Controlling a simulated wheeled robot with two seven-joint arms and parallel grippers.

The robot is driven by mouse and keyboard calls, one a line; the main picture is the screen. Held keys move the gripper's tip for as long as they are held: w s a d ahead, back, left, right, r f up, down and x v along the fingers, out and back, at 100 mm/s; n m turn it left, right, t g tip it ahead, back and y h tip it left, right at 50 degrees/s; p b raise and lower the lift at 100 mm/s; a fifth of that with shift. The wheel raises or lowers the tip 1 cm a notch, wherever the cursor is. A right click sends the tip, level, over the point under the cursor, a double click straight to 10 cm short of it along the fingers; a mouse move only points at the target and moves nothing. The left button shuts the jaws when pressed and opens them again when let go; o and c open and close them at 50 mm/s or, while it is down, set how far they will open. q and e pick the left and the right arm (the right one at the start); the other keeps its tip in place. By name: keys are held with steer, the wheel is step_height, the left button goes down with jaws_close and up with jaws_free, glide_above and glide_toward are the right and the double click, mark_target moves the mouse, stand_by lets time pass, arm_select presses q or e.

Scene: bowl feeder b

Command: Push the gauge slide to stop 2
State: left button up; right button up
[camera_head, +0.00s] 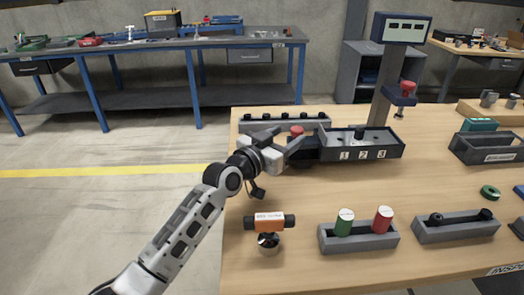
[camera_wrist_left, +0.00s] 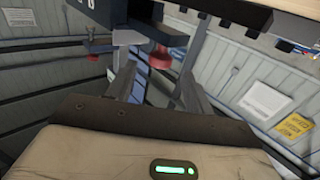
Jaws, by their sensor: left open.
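The gauge (camera_head: 365,153) is a dark blue open box with labels 1, 2 and 3 on its front. A black knob (camera_head: 359,132) stands in it, roughly behind label 2; I cannot tell whether it is the slide. A red knob (camera_head: 297,130) sits on a dark part at the gauge's left end. My left gripper (camera_head: 283,140) is open just left of that end, near the red knob. In the left wrist view the open fingers (camera_wrist_left: 158,74) straddle a red part (camera_wrist_left: 160,58) in the picture; contact cannot be told. My right gripper is out of view.
A grey strip with black knobs (camera_head: 260,125) lies behind the gripper. A post with a display (camera_head: 402,28) rises behind the gauge. An orange-banded part (camera_head: 269,222) and a holder with green and red cylinders (camera_head: 359,242) stand in front. Table between is clear.

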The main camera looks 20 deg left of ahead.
arm_select(q)
steer(key=v, duration=0.9)
steer(key=shift+b, duration=0.3)
steer(key=shift+s, duration=0.15)
steer(key=shift+c, duration=0.3)
